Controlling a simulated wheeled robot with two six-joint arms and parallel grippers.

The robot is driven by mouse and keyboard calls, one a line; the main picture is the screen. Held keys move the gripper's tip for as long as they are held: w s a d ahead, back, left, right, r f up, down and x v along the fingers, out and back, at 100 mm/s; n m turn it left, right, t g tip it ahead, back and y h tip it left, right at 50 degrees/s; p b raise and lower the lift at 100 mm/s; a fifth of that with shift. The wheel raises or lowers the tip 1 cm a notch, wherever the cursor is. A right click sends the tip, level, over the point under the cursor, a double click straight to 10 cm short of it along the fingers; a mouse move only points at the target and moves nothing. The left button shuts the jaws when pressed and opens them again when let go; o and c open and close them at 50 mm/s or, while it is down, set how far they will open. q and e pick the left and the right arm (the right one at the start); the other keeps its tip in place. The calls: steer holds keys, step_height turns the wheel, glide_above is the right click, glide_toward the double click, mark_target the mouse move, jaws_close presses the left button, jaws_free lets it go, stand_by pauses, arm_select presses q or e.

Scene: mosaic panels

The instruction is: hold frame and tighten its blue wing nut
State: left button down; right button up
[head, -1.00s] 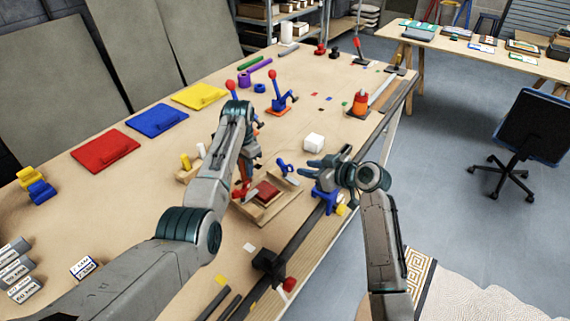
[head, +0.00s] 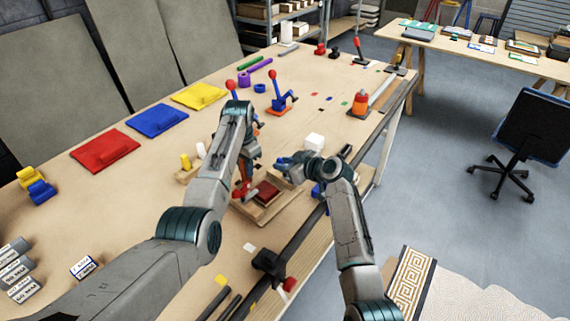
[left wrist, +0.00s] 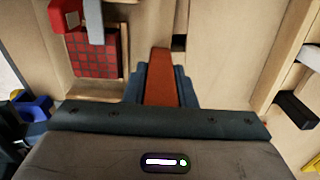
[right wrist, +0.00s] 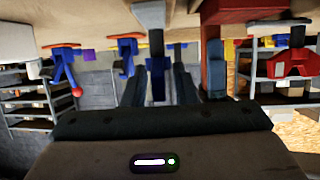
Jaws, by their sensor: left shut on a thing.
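The wooden frame (head: 272,210) lies on the bench with a dark red tiled panel (head: 267,192) in it. The panel also shows in the left wrist view (left wrist: 95,57). My right gripper (head: 284,162) is open at the frame's far right corner. In the right wrist view its fingers stand either side of the blue wing nut (right wrist: 157,82). In the head view the gripper mostly covers the nut.
A red clamp part (left wrist: 67,14) stands close to the panel. A white block (head: 314,141) is just behind my right gripper. A black clamp (head: 268,262) sits at the front bench edge. Red, blue and yellow panels (head: 105,150) lie at the back left.

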jaws_close()
steer(key=shift+m+t+h, duration=1.2)
steer(key=shift+m+h, duration=0.2)
steer(key=shift+m, duration=0.1)
steer(key=shift+o, duration=1.1)
jaws_free()
steer(key=v, duration=1.2)
